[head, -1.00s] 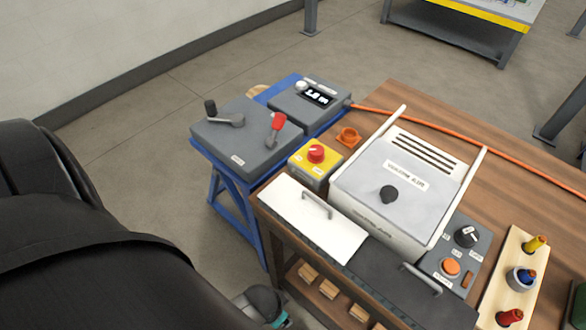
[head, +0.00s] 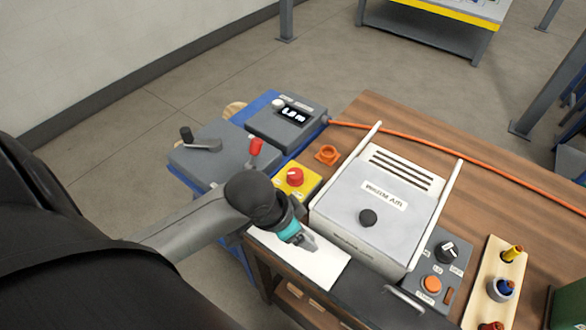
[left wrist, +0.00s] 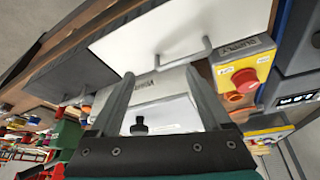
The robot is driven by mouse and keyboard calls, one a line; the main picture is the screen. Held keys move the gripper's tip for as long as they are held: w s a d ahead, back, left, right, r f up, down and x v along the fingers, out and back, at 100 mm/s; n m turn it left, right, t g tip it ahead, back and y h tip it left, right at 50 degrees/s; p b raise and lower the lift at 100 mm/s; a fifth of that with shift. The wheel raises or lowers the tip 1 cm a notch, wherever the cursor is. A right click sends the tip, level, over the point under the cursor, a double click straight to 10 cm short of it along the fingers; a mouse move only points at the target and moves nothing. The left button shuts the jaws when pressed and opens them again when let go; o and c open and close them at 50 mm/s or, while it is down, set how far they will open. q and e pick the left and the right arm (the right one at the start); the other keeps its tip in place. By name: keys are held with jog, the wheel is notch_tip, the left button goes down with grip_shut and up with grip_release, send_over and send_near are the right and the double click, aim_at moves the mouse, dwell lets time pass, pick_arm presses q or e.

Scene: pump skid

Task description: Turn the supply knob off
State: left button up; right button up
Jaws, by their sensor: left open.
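The supply knob is a red knob (head: 295,177) on top of a yellow box (head: 312,187) at the table's left end. In the left wrist view the red knob (left wrist: 245,80) is at the right, beside a label that appears to read SUPPLY. The knob's exact setting is too small to tell. My left gripper (head: 308,244) is above the white panel, nearer than the yellow box and apart from the knob. Its two fingers (left wrist: 160,76) stand wide apart with nothing held between them. My right gripper is not in view.
The warm air unit (head: 385,205), with a black knob (head: 368,217), stands right of the yellow box. A handled white panel (head: 318,268) lies in front. A grey lever box (head: 215,165) and a display box (head: 285,125) are left and behind. An orange ring (head: 327,154) sits behind the knob.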

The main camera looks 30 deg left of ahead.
pick_arm(q)
jog(key=w+a+r, duration=0.4)
jog(key=w+a, duration=0.2)
send_near(295, 173)
jog(key=shift+n, duration=0.4)
jog(key=b+x, duration=0.3)
jog(key=x, duration=0.5)
jog(key=shift+w+d+f, duration=0.1)
jog(key=shift+w+f, duration=0.05)
jog(key=shift+f, duration=0.15)
jog(key=shift+c, duration=0.2)
grip_shut()
